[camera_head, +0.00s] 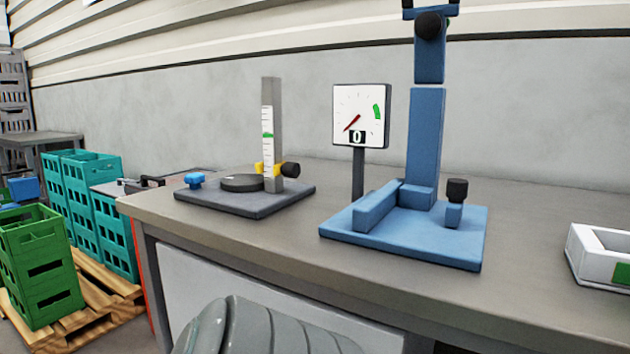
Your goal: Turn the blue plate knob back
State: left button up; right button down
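A blue base plate (400,240) lies on the grey workbench, carrying a blue upright column (427,140) and a low blue bar (377,206). A black-topped knob (457,189) stands on a short blue post at the plate's right side. Another black knob (430,25) sits high on the column. A separate small blue knob (193,180) sits at the left of a dark grey plate (240,201), beside a black disc (242,183). Neither gripper shows in the head view, and nothing is seen touching the knobs.
A white dial (360,115) reads 0, its red needle pointing lower left, away from a green band. A scaled post (271,130) has a yellow slider and black knob. A white tray (598,262) stands right. The bench front is clear. Crates (40,265) stand left.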

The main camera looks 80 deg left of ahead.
aim_at(194, 180)
jog(key=k+u, duration=0.45)
jog(key=k+j+u, duration=0.15)
jog(key=u, duration=2.1)
jog(key=k+l+u, duration=0.15)
jog(key=l, duration=0.15)
jog(key=l+u, duration=0.15)
jog(key=l, duration=0.15)
jog(key=k+l+u, duration=0.15)
jog(key=k+l, duration=0.2)
jog(key=l, duration=0.2)
jog(key=k+l, duration=0.2)
jog(key=l, duration=0.2)
